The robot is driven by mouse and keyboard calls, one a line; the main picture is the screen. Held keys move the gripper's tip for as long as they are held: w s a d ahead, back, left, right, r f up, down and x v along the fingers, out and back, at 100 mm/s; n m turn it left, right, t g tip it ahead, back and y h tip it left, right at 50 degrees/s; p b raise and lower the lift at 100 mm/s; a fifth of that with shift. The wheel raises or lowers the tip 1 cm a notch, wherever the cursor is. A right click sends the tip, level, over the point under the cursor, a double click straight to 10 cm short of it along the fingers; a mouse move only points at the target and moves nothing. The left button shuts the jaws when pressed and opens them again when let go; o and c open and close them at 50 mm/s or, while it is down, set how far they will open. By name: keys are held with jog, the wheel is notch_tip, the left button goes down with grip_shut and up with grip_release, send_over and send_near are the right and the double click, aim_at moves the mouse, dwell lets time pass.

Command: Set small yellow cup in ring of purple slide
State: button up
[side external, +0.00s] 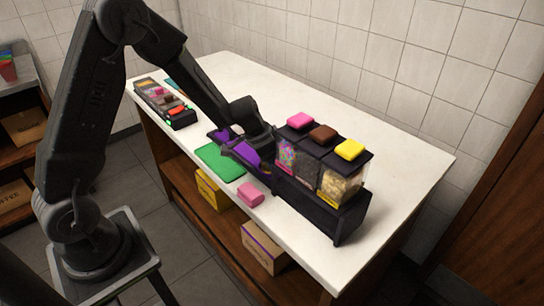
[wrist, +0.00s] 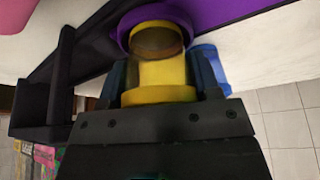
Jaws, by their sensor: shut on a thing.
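The small yellow cup (wrist: 162,72) is between the jaws of my gripper (wrist: 165,82) in the wrist view. My gripper is shut on it. Its round rim faces away from the wrist. The purple ring (wrist: 124,38) shows around the far side of that rim; I cannot tell whether the cup sits inside it or only in front of it. The purple slide (wrist: 225,14) runs off to the upper right. In the side view, the purple slide (side external: 252,155) lies partly behind my gripper (side external: 250,165), which hides the cup.
A black dispenser (side external: 320,205) with pink, brown and yellow lids stands close right of my gripper. A green slab (side external: 220,163) and a pink block (side external: 250,194) lie near the counter's front edge. A blue object (wrist: 218,68) is beside the right jaw. The counter's back (side external: 280,95) is clear.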

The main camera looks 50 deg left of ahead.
jog(key=o, duration=0.9)
jog(key=shift+f, duration=0.1)
jog(key=v, duration=1.2)
jog(key=s+d+r+n, duration=0.1)
jog(key=s+d+r, duration=0.1)
jog(key=s, duration=0.5)
jog(key=s+d+r+n+t+y, duration=0.1)
jog(key=s+d+r+n, duration=0.1)
jog(key=s+r, duration=0.3)
jog(key=s+d+r+n, duration=0.1)
jog(key=s+d+r, duration=0.1)
jog(key=s, duration=0.7)
jog(key=shift+s+d+r+t+y, duration=0.15)
jog(key=shift+s+r+y, duration=0.05)
jog(key=shift+r, duration=0.15)
jog(key=shift+s+d+r+t+y, duration=0.1)
jog(key=shift+s+r+t+y, duration=0.1)
jog(key=shift+r, duration=0.2)
